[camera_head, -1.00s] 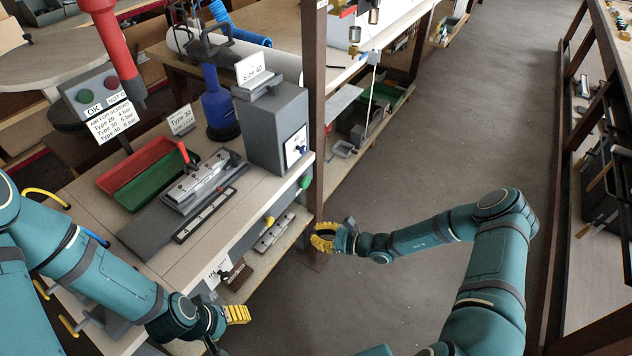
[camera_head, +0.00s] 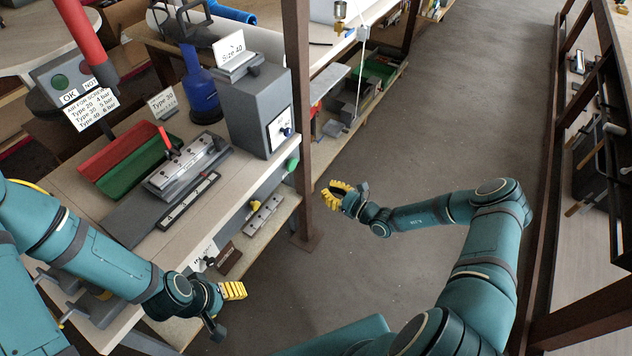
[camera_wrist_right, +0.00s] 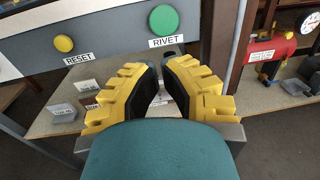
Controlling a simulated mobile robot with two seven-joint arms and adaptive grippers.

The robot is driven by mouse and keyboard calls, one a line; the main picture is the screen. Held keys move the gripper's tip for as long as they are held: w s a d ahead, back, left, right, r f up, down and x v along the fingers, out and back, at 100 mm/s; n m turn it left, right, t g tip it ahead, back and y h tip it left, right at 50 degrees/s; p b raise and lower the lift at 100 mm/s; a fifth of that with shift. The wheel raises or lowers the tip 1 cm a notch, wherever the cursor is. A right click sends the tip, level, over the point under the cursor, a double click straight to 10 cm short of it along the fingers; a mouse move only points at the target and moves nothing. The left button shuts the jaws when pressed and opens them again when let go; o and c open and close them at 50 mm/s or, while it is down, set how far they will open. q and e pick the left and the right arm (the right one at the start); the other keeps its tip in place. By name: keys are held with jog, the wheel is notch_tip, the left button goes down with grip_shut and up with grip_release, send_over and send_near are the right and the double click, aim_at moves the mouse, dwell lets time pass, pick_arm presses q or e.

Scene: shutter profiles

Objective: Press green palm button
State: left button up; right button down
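The green palm button (camera_wrist_right: 164,19), labelled RIVET, is on the bench's grey front panel, at the top of the right wrist view. In the head view it is on the bench's right end (camera_head: 292,163), left of a brown post. My right gripper (camera_wrist_right: 161,66) has yellow fingers with black pads. Its fingertips lean inward with a narrow gap, nothing between them, and appear below the button in the wrist view. In the head view this gripper (camera_head: 334,193) is right of the post, apart from the button. My left gripper (camera_head: 233,290) is near the bench's front; its finger gap is unclear.
A yellow RESET button (camera_wrist_right: 64,44) is left of the green one. The brown post (camera_head: 297,110) stands close to the right gripper. A red tank (camera_wrist_right: 270,45) with a gauge is at the right in the wrist view. The floor (camera_head: 440,130) to the right is clear.

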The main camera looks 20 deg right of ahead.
aim_at(292, 169)
jog(key=b+x, duration=0.2)
jog(key=x, duration=1)
jog(key=shift+w+a, duration=0.1)
jog(key=shift+w, duration=0.1)
jog(key=shift+w+a, duration=0.15)
jog(key=shift+w, duration=0.05)
